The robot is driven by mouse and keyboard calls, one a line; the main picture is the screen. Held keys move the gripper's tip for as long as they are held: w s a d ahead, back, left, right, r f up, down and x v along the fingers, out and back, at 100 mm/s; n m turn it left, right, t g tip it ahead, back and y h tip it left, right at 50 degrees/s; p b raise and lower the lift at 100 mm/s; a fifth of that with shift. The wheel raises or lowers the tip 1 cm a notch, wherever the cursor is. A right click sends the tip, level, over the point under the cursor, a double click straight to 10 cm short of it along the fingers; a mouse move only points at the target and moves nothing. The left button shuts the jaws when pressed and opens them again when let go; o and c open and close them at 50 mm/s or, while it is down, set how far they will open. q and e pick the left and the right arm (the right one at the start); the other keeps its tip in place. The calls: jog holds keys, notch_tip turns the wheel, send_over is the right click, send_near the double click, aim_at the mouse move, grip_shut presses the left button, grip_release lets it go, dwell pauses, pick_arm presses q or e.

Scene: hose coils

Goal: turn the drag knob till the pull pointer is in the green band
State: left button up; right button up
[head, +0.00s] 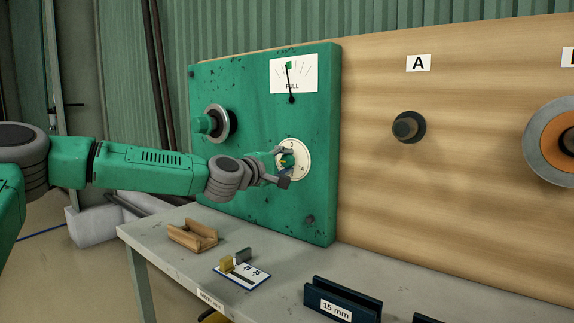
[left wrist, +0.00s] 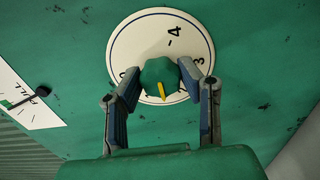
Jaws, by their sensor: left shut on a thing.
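The drag knob (left wrist: 160,75) is green with a yellow mark and sits on a round white dial (left wrist: 185,40) with black numbers; 3 and 4 show, others are partly hidden. My left gripper (head: 284,161) is at the dial (head: 304,156), its two fingers shut on the knob from both sides. The pull gauge (head: 307,74) is a white card above the dial on the green panel (head: 262,110). Its black pointer (head: 290,84) stands nearly upright, its tip at the small green band (head: 289,66). My right gripper is out of view.
A spool (head: 217,123) projects from the panel at left. A wooden cradle (head: 192,235), a blue-and-white gauge plate (head: 241,273) and a dark 15 mm block (head: 342,300) are on the grey bench (head: 290,265). A dark peg (head: 407,127) under label A projects from the wooden board.

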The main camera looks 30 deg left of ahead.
pick_arm(q)
jog(key=shift+a+f, duration=0.2)
jog(key=o, duration=1.1)
jog(key=shift+o, duration=0.2)
jog(key=shift+a, duration=0.15)
jog(key=shift+s, duration=0.3)
jog(key=s+a, duration=0.1)
jog(key=s, duration=1)
jog(key=shift+s+f, duration=0.15)
